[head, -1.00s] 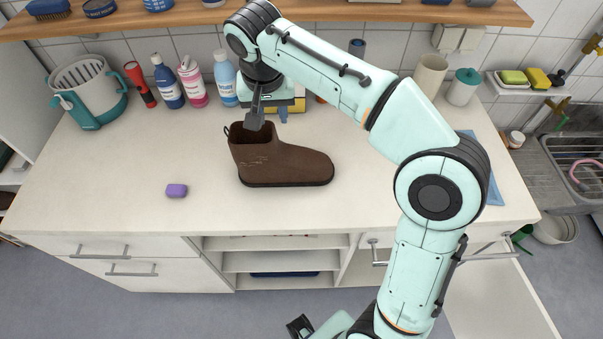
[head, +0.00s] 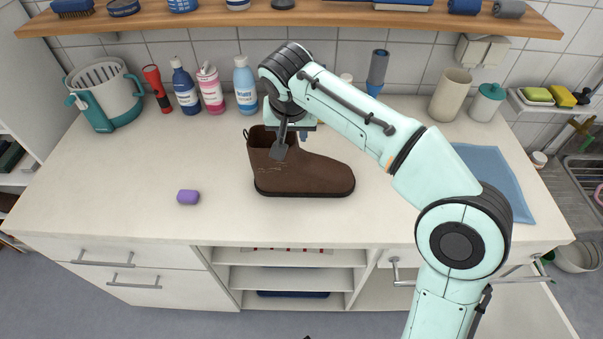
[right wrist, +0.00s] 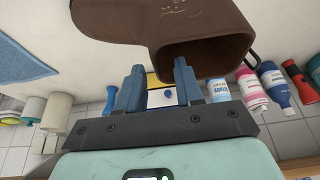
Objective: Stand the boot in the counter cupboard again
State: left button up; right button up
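The brown ankle boot (head: 318,178) stands upright on the white counter, toe to the right, its open top at the left. In the right wrist view the boot (right wrist: 185,22) appears with its opening toward the gripper. My right gripper (head: 292,146) is at the boot's shaft, pointing down. In the right wrist view its two blue fingers (right wrist: 158,75) are apart, one before the opening and one beside its rim; contact is unclear. The counter cupboard (head: 375,291) is below the counter, right of the open shelves, its door (head: 530,312) apparently swung open. My left gripper is out of view.
Bottles (head: 246,88), a torch (head: 157,88) and a teal-white bucket (head: 104,95) line the back. A blue cloth (head: 495,180) lies at right. The front middle counter is clear.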

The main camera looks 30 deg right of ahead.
aim_at(295, 136)
jog(key=x, duration=0.5)
jog(key=shift+s+d+b, duration=0.15)
jog(key=shift+d+b, duration=0.05)
jog(key=shift+b, duration=0.2)
grip_shut()
jog(key=shift+r, duration=0.1)
dwell(0.8)
